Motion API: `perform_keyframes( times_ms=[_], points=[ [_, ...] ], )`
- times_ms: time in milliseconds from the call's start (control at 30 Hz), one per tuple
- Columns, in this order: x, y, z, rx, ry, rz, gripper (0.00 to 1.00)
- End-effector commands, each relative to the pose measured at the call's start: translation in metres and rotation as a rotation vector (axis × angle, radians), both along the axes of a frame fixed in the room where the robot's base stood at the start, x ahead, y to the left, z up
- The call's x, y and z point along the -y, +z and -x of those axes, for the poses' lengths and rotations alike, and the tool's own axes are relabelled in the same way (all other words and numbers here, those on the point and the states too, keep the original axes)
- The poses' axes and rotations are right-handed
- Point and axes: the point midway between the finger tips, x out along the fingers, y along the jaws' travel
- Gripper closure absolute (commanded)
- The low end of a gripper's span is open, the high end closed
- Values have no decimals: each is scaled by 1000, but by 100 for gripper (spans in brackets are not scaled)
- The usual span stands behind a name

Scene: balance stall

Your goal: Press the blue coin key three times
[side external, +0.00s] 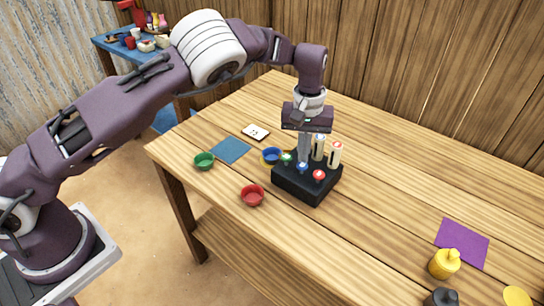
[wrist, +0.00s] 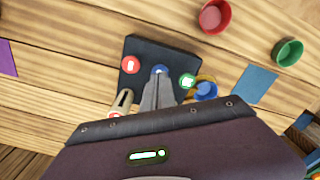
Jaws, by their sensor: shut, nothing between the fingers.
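The blue coin key (side external: 302,167) is a round key on the black box (side external: 306,188), between a green key (side external: 287,158) and a red key (side external: 319,175). In the wrist view the blue key (wrist: 160,69) shows just beyond my fingertips, partly covered by them. My gripper (side external: 303,160) is shut and empty, pointing down right over the blue key. I cannot tell whether the tips touch it. In the wrist view the red key (wrist: 130,64) and green key (wrist: 188,81) lie on either side.
Two pale upright tubes (side external: 335,154) stand at the back of the box. Green (side external: 204,161), red (side external: 252,195) and blue (side external: 271,156) bowls stand to its left. The table between is clear.

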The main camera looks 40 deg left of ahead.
Motion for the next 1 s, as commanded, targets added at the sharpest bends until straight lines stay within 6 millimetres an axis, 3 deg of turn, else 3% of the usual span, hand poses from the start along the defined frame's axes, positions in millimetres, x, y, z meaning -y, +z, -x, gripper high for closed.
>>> perform_keyframes(
  times_ms=[367, 1000],
  points=[
    [0, 0, 0, 0, 0, 0, 100],
    [0, -20, 0, -1, 0, 1, 100]
  ],
)
